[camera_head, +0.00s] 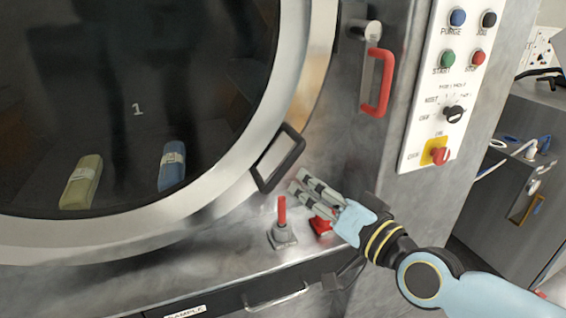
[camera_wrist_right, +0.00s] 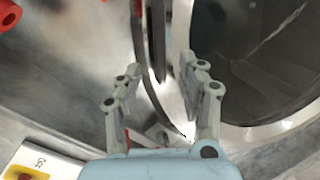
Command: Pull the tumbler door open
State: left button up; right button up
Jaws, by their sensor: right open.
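The tumbler door is a large round door with dark glass (camera_head: 150,85) and a broad metal ring (camera_head: 302,85). It looks shut. A black rectangular pull handle (camera_head: 278,158) sits on the ring's lower right. My right gripper (camera_head: 302,180) is open at the handle's lower right, its fingers pointing toward it. In the right wrist view, the dark handle bar (camera_wrist_right: 143,60) appears between the spread fingers (camera_wrist_right: 160,82), with the dark glass (camera_wrist_right: 255,60) to the right. I cannot tell whether the fingers touch the handle. My left gripper is not in view.
A red-gripped latch handle (camera_head: 380,82) is on the panel above right. A red-tipped lever (camera_head: 282,225) and a red knob (camera_head: 321,226) are close below my gripper. A white control panel (camera_head: 420,125) is at right. Green (camera_head: 82,182) and blue (camera_head: 172,167) bundles show through the glass.

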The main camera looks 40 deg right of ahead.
aim_at(286, 171)
jog(key=w, duration=0.8)
jog(key=shift+w, duration=0.35)
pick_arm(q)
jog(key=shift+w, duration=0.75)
pick_arm(e)
jog(key=shift+c, duration=0.4)
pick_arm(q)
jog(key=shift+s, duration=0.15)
pick_arm(e)
grip_shut()
jog(key=shift+a, duration=0.1)
